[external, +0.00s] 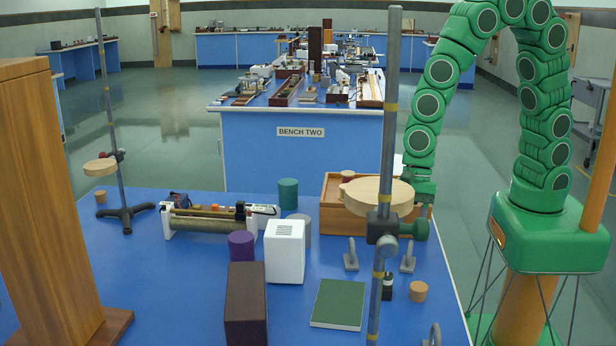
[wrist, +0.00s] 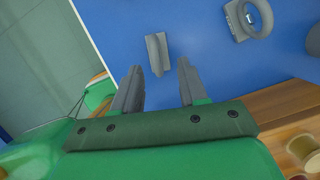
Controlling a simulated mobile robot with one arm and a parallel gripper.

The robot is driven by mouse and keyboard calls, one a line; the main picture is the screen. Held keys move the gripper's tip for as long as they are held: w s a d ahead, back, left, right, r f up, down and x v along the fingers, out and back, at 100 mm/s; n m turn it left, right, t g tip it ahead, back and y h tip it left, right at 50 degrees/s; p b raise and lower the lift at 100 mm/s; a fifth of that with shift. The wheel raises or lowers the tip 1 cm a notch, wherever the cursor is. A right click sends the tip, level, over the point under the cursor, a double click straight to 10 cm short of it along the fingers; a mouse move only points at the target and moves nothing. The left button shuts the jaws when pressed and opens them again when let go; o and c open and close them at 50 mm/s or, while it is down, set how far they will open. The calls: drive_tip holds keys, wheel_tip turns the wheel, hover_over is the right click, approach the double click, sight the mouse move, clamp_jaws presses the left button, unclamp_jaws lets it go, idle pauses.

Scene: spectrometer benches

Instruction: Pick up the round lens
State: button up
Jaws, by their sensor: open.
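Two small grey mounts stand on the blue bench; one (external: 408,258) is at the right and another (external: 350,255) is to its left. In the wrist view, a grey upright mount (wrist: 157,52) lies just beyond and between my fingertips, apart from them as far as I can see. A grey ring-shaped mount (wrist: 250,20) is at the upper right there. My gripper (wrist: 159,68) is open and empty, above the bench's right side.
A wooden box (external: 330,220) stands beside the gripper. A metal stand (external: 389,120) carrying the wooden disc (external: 365,207) rises in front of it. A green book (external: 338,303), small bottle (external: 387,288) and cork (external: 418,291) are nearer. The bench's right edge is close.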

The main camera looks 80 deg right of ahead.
sight(411, 241)
drive_tip(key=shift+s+x, duration=0.1)
drive_tip(key=shift+x, duration=1.65)
drive_tip(key=shift+s+x, duration=0.15)
drive_tip(key=shift+x, duration=1.55)
drive_tip(key=shift+a, duration=0.2)
clamp_jaws()
